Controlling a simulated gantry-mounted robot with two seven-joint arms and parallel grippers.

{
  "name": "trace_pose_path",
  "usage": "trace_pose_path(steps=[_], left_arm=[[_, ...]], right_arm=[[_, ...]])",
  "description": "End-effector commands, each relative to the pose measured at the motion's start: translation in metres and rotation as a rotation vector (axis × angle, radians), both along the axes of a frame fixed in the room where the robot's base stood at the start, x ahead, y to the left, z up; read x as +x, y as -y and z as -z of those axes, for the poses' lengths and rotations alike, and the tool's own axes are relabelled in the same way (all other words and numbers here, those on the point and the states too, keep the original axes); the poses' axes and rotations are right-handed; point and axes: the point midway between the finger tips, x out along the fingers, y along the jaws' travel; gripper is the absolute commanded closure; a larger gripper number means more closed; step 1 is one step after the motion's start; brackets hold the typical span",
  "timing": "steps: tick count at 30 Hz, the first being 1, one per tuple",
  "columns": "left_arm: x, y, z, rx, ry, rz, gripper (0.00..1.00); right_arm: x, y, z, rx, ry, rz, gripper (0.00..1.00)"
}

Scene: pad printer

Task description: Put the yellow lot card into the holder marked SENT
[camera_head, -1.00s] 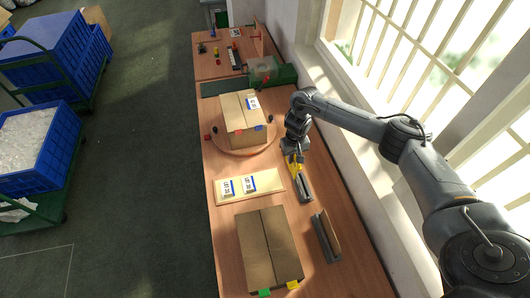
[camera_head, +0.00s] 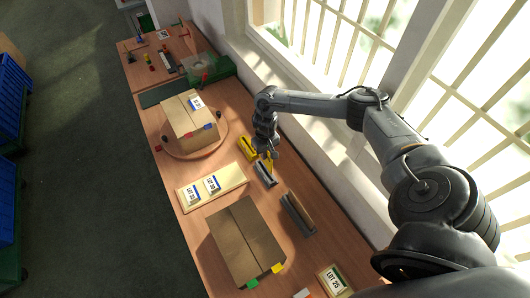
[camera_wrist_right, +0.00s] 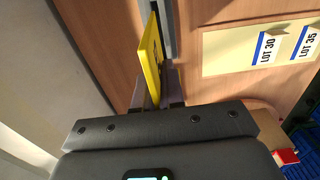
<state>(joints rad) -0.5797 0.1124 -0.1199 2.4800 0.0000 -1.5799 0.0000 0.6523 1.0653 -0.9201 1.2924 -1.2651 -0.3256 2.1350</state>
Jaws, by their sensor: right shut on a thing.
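My right gripper (camera_head: 266,158) is shut on the yellow card (camera_wrist_right: 152,58), which stands on edge between the fingers in the right wrist view. In the head view, yellow shows at the fingertips, just above a grey slotted holder (camera_head: 265,175). The wrist view shows a grey strip (camera_wrist_right: 168,28) next to the card; I cannot tell whether the card is inside it. A second yellow piece (camera_head: 247,147) lies just left of the gripper. Another slotted holder (camera_head: 298,213) stands nearer. I cannot read SENT on any holder. My left gripper is not in view.
A cream board (camera_head: 232,180) bears LOT 30 and LOT 35 cards. A closed carton (camera_head: 243,240) lies in front, another carton (camera_head: 186,116) on a round turntable (camera_head: 172,147) behind. A LOT 25 card (camera_head: 333,281) lies at the near edge. The window wall runs along the right.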

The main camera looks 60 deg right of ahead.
Motion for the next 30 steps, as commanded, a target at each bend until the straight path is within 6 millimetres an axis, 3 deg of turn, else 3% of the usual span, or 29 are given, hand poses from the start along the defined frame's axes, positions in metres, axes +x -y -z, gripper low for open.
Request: trace_pose_path(steps=[4,15,30], left_arm=[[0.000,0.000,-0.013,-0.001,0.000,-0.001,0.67],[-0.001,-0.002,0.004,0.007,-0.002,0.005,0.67],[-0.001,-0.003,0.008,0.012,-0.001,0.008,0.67]], right_arm=[[0.000,-0.001,-0.004,0.001,0.000,0.000,1.00],[0.000,-0.001,0.030,0.000,0.000,0.000,1.00],[0.000,0.000,0.041,-0.001,0.001,0.000,1.00]])
